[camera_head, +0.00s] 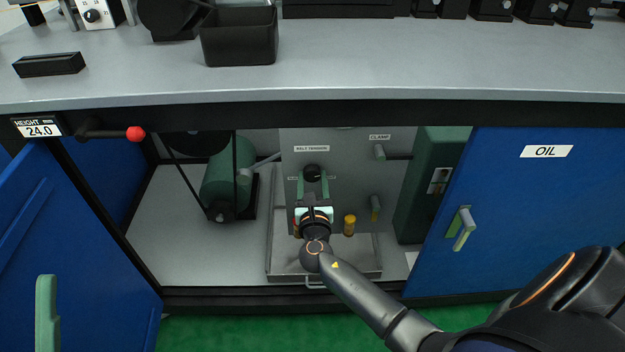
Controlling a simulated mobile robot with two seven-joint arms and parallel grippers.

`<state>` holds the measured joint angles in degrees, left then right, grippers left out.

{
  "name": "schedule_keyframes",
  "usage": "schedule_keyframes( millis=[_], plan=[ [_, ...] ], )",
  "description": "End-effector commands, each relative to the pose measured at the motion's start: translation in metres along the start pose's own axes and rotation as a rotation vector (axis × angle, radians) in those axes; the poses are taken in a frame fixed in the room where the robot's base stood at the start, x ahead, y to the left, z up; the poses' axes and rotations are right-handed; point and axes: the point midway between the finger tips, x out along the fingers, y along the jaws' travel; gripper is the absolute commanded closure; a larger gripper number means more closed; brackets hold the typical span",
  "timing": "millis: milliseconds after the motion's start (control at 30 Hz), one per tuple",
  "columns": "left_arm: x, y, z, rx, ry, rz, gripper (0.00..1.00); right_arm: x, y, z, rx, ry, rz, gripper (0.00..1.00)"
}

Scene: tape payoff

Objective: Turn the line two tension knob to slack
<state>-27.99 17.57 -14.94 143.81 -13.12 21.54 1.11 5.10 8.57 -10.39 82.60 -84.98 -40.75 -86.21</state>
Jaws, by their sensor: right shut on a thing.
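A round black knob (312,172) sits on the grey panel inside the open cabinet, under a label (311,148) that reads BELT TENSION. Smaller labels beside the knob are too small to read. No marking for line two can be read. My right gripper (313,178) reaches in from the lower right, its two green fingers on either side of the knob and shut on it. The knob's pointer or setting cannot be made out. My left gripper is not in view.
Right of the knob are a CLAMP lever (379,152) and a yellow-capped fitting (349,225). A green motor (222,180) with a belt stands at left. The blue OIL door (500,215) is at right. The bench edge (300,110) overhangs the opening. A red-ended crank (135,133) sticks out.

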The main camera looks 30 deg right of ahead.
Motion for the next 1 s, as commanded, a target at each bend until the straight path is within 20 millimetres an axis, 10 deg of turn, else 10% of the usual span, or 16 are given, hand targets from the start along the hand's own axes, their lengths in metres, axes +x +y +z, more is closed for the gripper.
schedule_keyframes(
  millis=[267,1000],
  plan=[
    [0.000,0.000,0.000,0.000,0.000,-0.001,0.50,0.000,0.000,0.000,0.000,-0.001,0.002,0.99],
    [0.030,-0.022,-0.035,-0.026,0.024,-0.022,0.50,0.001,-0.001,0.007,-0.332,-0.003,0.001,1.00]
  ],
)
